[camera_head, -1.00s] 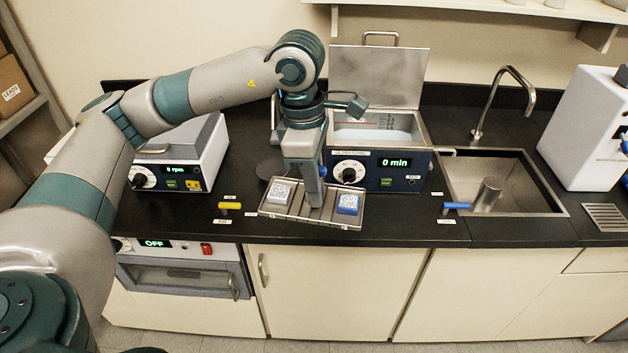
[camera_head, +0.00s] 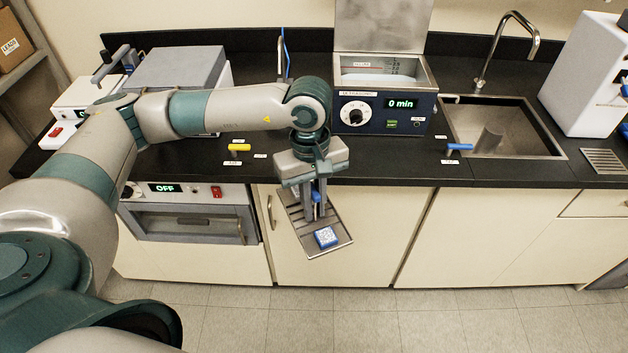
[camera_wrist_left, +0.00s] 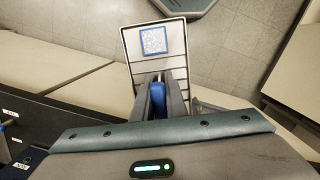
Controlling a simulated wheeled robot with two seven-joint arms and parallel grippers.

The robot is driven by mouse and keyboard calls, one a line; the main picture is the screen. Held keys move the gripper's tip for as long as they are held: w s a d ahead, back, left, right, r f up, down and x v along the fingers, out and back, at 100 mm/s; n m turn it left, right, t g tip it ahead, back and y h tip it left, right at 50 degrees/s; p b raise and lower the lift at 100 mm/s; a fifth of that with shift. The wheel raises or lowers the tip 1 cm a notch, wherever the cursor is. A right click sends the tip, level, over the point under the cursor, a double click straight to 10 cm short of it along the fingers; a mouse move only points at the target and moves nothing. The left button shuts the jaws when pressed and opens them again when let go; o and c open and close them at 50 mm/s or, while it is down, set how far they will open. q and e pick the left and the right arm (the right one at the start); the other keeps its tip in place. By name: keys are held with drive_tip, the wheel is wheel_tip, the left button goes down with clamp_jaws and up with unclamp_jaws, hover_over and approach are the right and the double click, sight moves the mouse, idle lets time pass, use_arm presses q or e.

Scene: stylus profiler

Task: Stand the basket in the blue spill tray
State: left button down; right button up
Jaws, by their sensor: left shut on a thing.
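The basket (camera_head: 303,235), a shallow slatted metal carrier, hangs in front of the counter's front edge, above the floor. My left gripper (camera_head: 316,212) is shut on its blue handle (camera_wrist_left: 159,98), seen between the fingers in the left wrist view. The basket looks slanted in the head view. A blue block with a white patterned top (camera_head: 326,237) sits at its near end and also shows in the left wrist view (camera_wrist_left: 153,40). The basket's far end is partly hidden by the gripper. I cannot make out a blue spill tray. My right gripper is not in view.
A bath with a "0 min" display (camera_head: 383,108) and raised lid stands on the counter, left of the sink (camera_head: 510,130). A yellow handle (camera_head: 240,147) and a blue handle (camera_head: 460,147) sit near the counter edge. An oven (camera_head: 190,215) is below. The floor (camera_head: 400,310) in front looks clear.

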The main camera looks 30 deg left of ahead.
use_arm(q)
drive_tip(key=s+d+f+m+b, duration=0.1)
drive_tip(key=s+f+m, duration=0.4)
drive_tip(key=f+m, duration=0.5)
wheel_tip(320, 180, down, 3)
drive_tip(key=shift+s+d+g+y+b, duration=0.2)
drive_tip(key=shift+g+y+b, duration=0.1)
drive_tip(key=shift+y+b, duration=0.15)
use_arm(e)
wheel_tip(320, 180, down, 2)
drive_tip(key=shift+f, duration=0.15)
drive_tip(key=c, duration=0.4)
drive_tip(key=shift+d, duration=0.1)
